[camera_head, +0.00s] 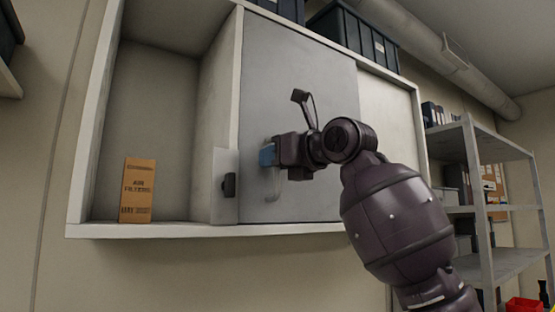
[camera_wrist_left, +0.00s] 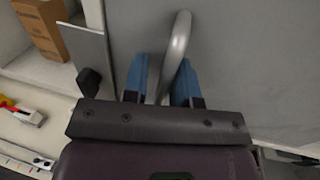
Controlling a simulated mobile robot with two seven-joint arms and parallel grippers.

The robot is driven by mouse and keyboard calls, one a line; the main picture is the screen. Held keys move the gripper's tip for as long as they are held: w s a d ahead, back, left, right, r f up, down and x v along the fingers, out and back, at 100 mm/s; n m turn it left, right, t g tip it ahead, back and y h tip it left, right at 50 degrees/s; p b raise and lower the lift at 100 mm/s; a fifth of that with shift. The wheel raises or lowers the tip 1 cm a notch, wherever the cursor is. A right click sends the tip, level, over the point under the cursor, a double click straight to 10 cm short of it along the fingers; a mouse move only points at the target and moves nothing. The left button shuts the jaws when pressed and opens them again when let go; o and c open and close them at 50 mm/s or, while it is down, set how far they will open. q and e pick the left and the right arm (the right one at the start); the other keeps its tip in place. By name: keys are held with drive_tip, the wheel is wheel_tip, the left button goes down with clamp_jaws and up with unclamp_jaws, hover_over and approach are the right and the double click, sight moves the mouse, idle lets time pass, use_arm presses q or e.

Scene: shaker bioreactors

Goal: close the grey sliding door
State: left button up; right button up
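The grey sliding door (camera_head: 300,85) covers the middle of the wall cabinet in the head view and also fills much of the left wrist view (camera_wrist_left: 250,60). Its bent bar handle (camera_wrist_left: 179,40) shows in the wrist view, and its lower part shows in the head view (camera_head: 272,190). My left gripper (camera_head: 267,155) is at the handle. In the wrist view, its two blue fingers (camera_wrist_left: 160,78) stand apart with the handle between them. A gap shows on the left side of the bar; contact with the right finger cannot be told. My right gripper is not in view.
The cabinet's left compartment is uncovered and holds an orange-brown air filters box (camera_head: 138,190). A light plate with a black knob (camera_head: 229,186) sits just left of the door. Dark bins (camera_head: 355,30) stand on top. A metal shelf (camera_head: 490,150) is at the right.

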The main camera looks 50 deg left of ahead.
use_arm(q)
drive_tip(key=shift+o, duration=0.8)
drive_tip(key=shift+s, duration=0.1)
drive_tip(key=w+d+b, duration=0.1)
drive_tip(key=d, duration=0.9)
drive_tip(key=shift+w+d, duration=0.2)
drive_tip(key=shift+d, duration=0.2)
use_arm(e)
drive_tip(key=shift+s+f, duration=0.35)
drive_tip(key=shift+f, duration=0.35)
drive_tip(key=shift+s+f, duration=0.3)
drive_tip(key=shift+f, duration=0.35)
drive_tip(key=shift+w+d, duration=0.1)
